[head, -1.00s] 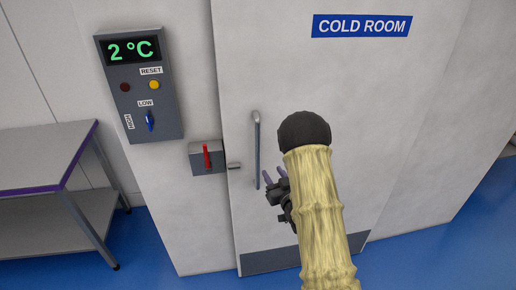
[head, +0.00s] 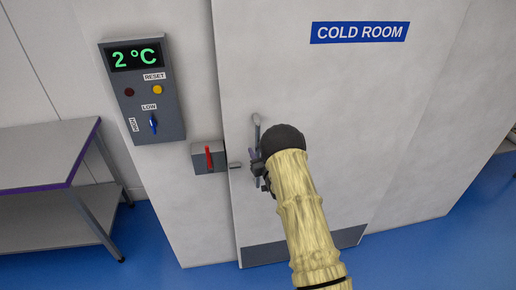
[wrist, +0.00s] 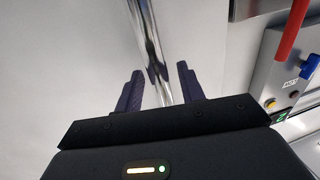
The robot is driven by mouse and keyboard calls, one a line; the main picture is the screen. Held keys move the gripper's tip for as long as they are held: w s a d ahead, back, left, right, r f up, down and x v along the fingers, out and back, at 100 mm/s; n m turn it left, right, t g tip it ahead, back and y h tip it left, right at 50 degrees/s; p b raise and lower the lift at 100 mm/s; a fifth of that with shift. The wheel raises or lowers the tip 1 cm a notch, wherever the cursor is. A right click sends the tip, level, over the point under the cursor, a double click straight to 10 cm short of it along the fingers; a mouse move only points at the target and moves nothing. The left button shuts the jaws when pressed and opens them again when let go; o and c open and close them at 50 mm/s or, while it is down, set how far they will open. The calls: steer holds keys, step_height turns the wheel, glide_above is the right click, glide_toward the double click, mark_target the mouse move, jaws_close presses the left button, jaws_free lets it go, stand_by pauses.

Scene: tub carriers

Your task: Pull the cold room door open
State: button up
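The cold room door (head: 310,90) is a white panel that looks shut, with a blue COLD ROOM sign (head: 360,32). Its upright metal handle (head: 257,122) is on the left side of the door, its middle hidden behind my gripper (head: 257,165). In the wrist view, the shiny handle bar (wrist: 148,35) runs between the two dark fingers of my gripper (wrist: 159,88). The fingers are apart, with a gap on both sides of the bar. A grey latch box (head: 201,160) with an upright red lever (head: 208,157) sits left of the door edge; a short bolt (head: 235,165) shows beside it.
A grey control panel (head: 142,100) reading 2 °C hangs on the wall, with two buttons and a blue switch. A steel table (head: 45,155) with a lower shelf stands at the left. The blue floor (head: 160,240) before the door is clear.

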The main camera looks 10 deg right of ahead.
steer(key=shift+w+a, duration=0.1)
steer(key=shift+w, duration=0.3)
steer(key=shift+c, duration=0.2)
jaws_close()
